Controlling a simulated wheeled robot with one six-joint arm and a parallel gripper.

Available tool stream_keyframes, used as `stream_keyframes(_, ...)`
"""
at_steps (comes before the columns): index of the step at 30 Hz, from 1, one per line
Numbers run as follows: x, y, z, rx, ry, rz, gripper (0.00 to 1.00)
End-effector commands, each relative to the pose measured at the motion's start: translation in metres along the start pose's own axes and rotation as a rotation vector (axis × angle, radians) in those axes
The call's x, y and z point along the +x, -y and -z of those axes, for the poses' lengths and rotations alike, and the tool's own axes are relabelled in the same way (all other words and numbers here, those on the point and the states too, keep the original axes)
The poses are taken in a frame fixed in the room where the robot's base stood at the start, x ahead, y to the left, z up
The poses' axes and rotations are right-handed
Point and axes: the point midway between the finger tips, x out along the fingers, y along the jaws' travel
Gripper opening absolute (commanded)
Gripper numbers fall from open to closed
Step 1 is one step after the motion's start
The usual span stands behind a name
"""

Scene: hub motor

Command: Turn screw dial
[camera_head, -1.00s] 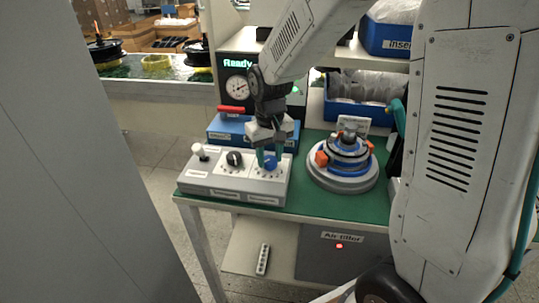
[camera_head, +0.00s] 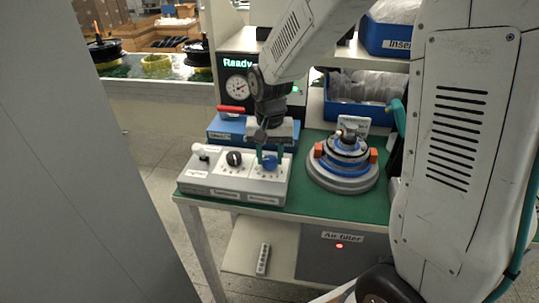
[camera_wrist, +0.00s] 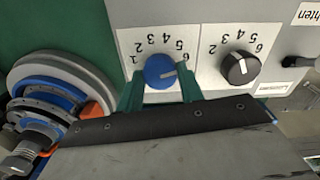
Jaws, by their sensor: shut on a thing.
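A blue dial (camera_head: 269,160) sits at the right end of a grey control box (camera_head: 225,196). My gripper (camera_head: 270,157) points down at the dial. Its two teal fingers, also in the wrist view (camera_wrist: 160,88), are shut on the dial from either side. The fingers hide part of the dial's sides.
A black dial (camera_head: 234,159) and a white-topped switch (camera_head: 199,150) share the box. A round hub fixture (camera_head: 345,184) with blue and orange parts stands close on the right. A blue box (camera_head: 224,131) with a red handle is behind. A display reads "Ready" (camera_head: 237,63).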

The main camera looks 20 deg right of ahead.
Motion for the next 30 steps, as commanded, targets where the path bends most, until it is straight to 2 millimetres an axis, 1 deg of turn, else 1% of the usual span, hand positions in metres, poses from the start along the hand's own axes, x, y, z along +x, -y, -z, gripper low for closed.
stream_keyframes(6,-0.0009,0.0003,0.0007,0.047,-0.002,0.001,0.14)
stream_keyframes(18,-0.0010,0.0004,0.0009,0.055,-0.003,0.001,0.14)
stream_keyframes(19,-0.0010,0.0004,0.0009,0.055,-0.003,0.001,0.43)
stream_keyframes(21,-0.0009,0.0003,0.0008,0.055,-0.002,0.001,0.59)
stream_keyframes(30,-0.0022,0.0003,0.0005,0.054,-0.002,0.001,0.59)
